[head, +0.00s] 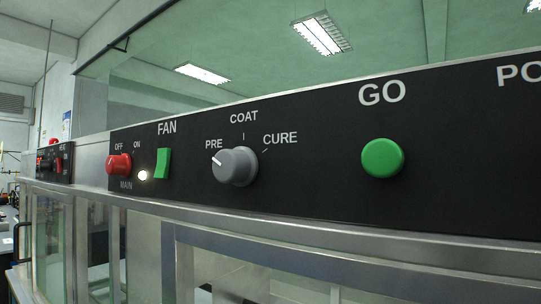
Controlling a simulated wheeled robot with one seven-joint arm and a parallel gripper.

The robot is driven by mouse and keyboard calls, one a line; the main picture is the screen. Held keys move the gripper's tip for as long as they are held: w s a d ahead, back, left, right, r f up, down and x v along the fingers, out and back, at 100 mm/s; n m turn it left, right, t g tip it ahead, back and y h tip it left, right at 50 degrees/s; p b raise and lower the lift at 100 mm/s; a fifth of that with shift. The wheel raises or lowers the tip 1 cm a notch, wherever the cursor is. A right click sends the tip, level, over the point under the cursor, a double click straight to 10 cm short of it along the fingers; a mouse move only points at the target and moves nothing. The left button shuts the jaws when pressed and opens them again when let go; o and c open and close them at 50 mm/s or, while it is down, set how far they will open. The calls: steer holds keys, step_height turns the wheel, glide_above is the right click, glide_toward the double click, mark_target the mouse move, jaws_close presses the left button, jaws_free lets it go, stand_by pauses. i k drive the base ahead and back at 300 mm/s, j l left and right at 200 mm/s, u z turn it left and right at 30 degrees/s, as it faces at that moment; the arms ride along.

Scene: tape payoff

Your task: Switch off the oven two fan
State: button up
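A green rocker switch (163,163) sits under the word FAN on a black control panel (310,185) in the head view. Its upper part looks tilted, but I cannot tell which position it is in. No label reading oven two shows, so I cannot tell which oven this panel belongs to. A second black panel (46,165) farther left carries small red controls, too small to read fully. My gripper is not in view.
Left of the switch are a red MAIN knob (119,166) with OFF and ON marks and a lit white lamp (143,175). Right are a grey selector knob (236,166) with its mark toward PRE, and a green GO button (382,158). A metal ledge (300,235) runs below.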

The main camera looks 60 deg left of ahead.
mark_target(163, 157)
steer(key=k+u, duration=0.15)
steer(key=u, duration=1.1)
